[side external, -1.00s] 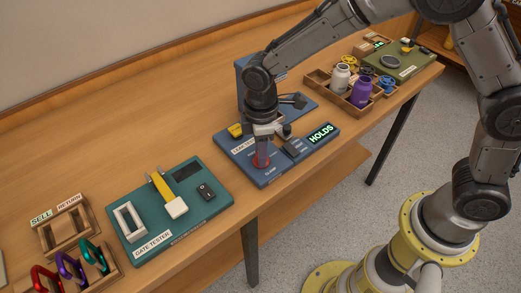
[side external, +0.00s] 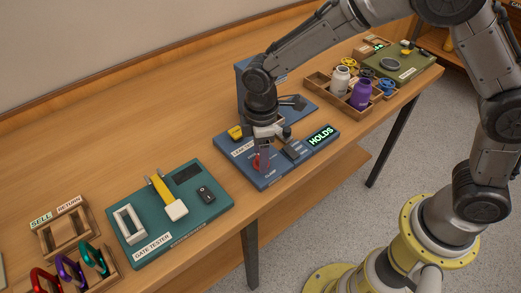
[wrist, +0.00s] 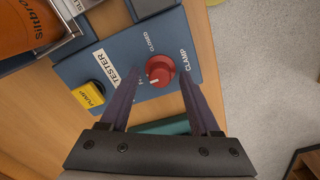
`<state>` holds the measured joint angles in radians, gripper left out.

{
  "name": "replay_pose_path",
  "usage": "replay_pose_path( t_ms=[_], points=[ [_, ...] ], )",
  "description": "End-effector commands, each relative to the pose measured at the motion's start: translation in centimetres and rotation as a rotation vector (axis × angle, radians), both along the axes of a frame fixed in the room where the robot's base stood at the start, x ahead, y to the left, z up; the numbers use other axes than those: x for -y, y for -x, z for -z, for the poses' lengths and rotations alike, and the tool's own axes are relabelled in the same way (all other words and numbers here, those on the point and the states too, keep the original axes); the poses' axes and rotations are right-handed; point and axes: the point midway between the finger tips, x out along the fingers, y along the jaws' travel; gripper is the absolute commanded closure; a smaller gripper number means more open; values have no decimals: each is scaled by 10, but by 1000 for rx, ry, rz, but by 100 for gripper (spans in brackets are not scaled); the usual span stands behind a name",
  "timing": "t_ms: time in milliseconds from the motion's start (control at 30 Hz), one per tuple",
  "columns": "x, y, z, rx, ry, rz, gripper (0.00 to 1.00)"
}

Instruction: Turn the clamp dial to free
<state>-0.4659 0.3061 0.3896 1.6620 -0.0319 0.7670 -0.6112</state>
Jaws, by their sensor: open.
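The clamp dial is a round red knob (wrist: 160,71) on the blue leak tester panel (wrist: 205,62). In the wrist view "CLOSED" is printed above it and "CLAMP" to its right. A small white mark at its lower-left edge faces a short label that is partly hidden by a finger. My gripper (wrist: 162,78) is open, with its two dark fingers on either side of the dial; I cannot tell whether they touch it. In the side view my gripper (side external: 261,158) is low over the panel, and a finger partly covers the red dial. A green display (side external: 321,134) reads "HOLDS".
A yellow PUMP button (wrist: 90,95) is on the same panel. An orange bottle (wrist: 25,25) lies close by in the wrist view. The teal gate tester (side external: 150,205) stands to the left, and a wooden tray (side external: 318,80) with bottles to the right.

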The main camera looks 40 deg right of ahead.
Motion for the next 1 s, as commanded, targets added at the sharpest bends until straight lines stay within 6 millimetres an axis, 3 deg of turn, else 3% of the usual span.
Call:
replay_pose_path(
  t_ms=[233,700,1000],
  points=[
    [-1,0,-21,3,-2,0,37],
    [-2,2,-116,4,-3,0,37],
    [-2,4,-138,0,-1,0,37]
  ],
)
